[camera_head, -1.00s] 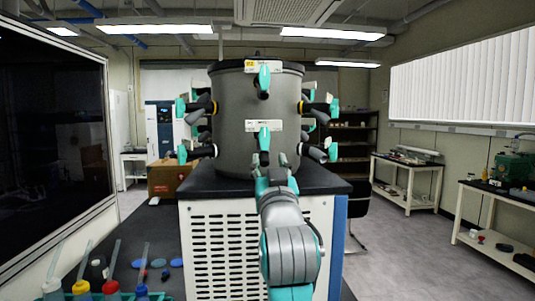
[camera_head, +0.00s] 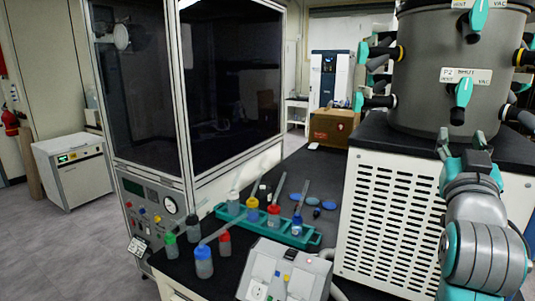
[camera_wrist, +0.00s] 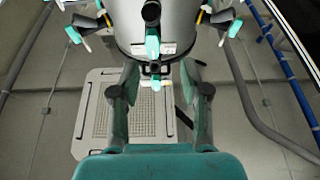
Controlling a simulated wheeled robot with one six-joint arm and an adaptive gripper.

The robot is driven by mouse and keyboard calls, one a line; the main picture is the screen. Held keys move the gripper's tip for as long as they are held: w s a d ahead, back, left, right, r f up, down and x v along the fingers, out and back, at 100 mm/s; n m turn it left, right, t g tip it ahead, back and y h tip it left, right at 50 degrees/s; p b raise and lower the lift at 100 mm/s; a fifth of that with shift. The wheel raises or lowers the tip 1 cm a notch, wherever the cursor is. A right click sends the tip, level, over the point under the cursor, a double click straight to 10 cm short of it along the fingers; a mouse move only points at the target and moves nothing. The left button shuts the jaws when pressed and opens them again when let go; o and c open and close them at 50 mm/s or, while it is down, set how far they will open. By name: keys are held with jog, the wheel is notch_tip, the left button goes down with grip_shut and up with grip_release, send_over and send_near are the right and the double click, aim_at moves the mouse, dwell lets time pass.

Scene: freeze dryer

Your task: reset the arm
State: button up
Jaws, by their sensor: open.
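My gripper (camera_head: 463,140) is at the right of the head view, raised in front of the freeze dryer. Its two fingers stand apart with nothing between them. The freeze dryer's grey drum (camera_head: 420,75) stands behind and above it, with teal-handled valves around its side. One teal valve (camera_head: 463,92) is just above the fingertips in the head view. In the wrist view the open fingers (camera_wrist: 160,75) point toward the drum (camera_wrist: 185,15), and a teal valve (camera_wrist: 152,45) shows between them. I cannot tell whether a finger touches it.
The dryer's white vented base (camera_head: 385,215) stands below the drum. A teal rack (camera_head: 305,238) with several wash bottles sits on the dark bench to the left, near loose bottles and a small white device (camera_head: 285,268). A glass-fronted cabinet (camera_head: 230,80) and open floor (camera_head: 75,240) lie further left.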

jog(key=a+f+n+y, duration=0.2)
jog(key=a+f, duration=0.1)
jog(key=f, duration=0.7)
jog(key=a+f+n+y, duration=0.1)
jog(key=a+f+y, duration=0.15)
jog(key=f, duration=0.75)
jog(key=s+a+f+n+y, duration=0.1)
jog(key=s+a+f+y, duration=0.15)
jog(key=s+f, duration=0.45)
jog(key=s+a+f+n+y, duration=0.15)
jog(key=a+f, duration=0.25)
jog(key=f, duration=0.7)
jog(key=s+a+f+g+y, duration=0.1)
jog(key=s+a+f, duration=0.2)
jog(key=s+f, duration=0.35)
jog(key=s+a+f+g+y, duration=0.1)
jog(key=s+a+f, duration=0.25)
jog(key=s, duration=0.65)
jog(key=s+a+f+g+y, duration=0.1)
jog(key=s+g, duration=0.1)
jog(key=s, duration=1.4)
jog(key=shift+s+f+n, duration=0.2)
jog(key=shift+f+n, duration=0.15)
jog(key=shift+f, duration=0.05)
jog(key=shift+d, duration=0.1)
